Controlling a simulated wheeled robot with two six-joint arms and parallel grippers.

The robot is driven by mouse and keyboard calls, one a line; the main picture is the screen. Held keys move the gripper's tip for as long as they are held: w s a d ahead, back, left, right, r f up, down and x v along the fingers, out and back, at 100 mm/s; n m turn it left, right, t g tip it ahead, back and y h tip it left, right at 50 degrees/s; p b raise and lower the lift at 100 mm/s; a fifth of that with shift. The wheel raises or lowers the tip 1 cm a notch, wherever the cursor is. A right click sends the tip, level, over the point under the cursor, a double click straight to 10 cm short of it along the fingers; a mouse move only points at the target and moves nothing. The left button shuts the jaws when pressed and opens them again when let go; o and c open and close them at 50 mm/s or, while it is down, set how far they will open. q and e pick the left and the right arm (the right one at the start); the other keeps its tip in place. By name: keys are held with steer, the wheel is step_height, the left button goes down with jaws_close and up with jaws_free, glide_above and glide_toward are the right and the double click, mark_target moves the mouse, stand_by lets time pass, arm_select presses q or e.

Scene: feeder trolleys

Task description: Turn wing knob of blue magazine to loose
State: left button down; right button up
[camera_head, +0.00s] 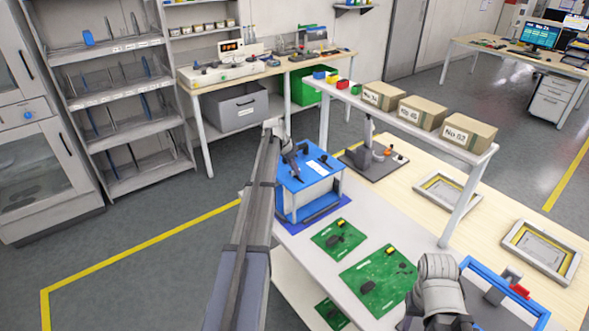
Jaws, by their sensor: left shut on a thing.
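The blue magazine (322,180) stands on a dark blue mat (312,216) at the back left of the near white table. It has a blue top with a white label and dark fittings, and pale sides. My left arm reaches over from the bottom, and my left gripper (297,158) is at the left part of the magazine's top. It is shut on a small dark part there, which looks like the wing knob; the jaws hide most of it, so its angle cannot be told. Only my right arm shows at the lower right; its gripper is not visible.
Green mats (378,278) with dark parts lie in front of the magazine. A dark stand (372,160) is close to its right. A raised shelf (420,128) with cardboard boxes (424,111) runs behind. A blue frame (482,268) is near my right arm. Floor at left is clear.

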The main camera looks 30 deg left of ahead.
stand_by(0.6)
arm_select(q)
steer(key=n, duration=0.2)
steer(key=n+y, duration=0.1)
steer(key=n, duration=0.1)
steer(key=shift+d+y, duration=0.15)
steer(key=shift+y, duration=0.15)
steer(key=n+y, duration=0.2)
steer(key=n, duration=0.3)
steer(key=shift+d, duration=0.15)
steer(key=n, duration=0.2)
steer(key=n+g+y, duration=0.1)
steer(key=n, duration=0.1)
steer(key=shift+w+n+y, duration=0.15)
steer(key=shift+n+y, duration=0.15)
steer(key=shift+n, duration=0.1)
steer(key=shift+d+n+g+y, duration=0.1)
steer(key=shift+n+g+y, duration=0.4)
steer(key=shift+n, duration=1.4)
steer(key=shift+n+g, duration=0.3)
steer(key=c, duration=0.9)
jaws_free()
steer(key=shift+c, duration=0.2)
